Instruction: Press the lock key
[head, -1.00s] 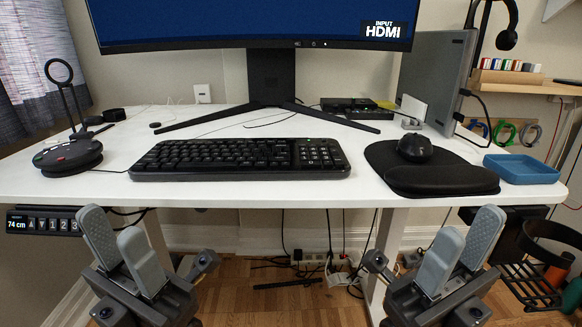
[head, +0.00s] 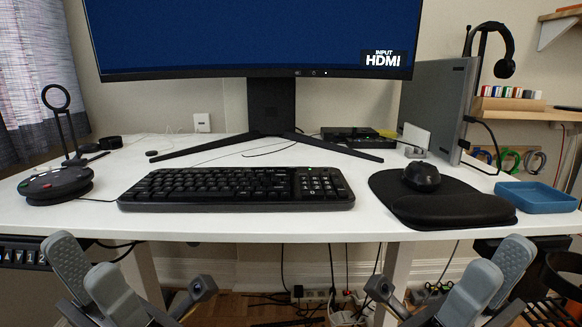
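A black keyboard (head: 235,188) lies on the white desk. Its key labels are too small to read, so I cannot pick out a lock key there. A dark control panel (head: 22,252) with small light symbols is under the desk's front left edge, partly hidden by my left gripper (head: 81,256). No lock symbol can be made out on its visible part. My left gripper is open and empty, below the front edge at the left. My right gripper (head: 500,258) is open and empty, below the front edge at the right. Neither touches a key.
A mouse (head: 422,177) on a black pad (head: 455,210) and a blue tray (head: 536,197) are at the right. The monitor (head: 250,40) stands behind. The desk's front strip (head: 240,228) is clear.

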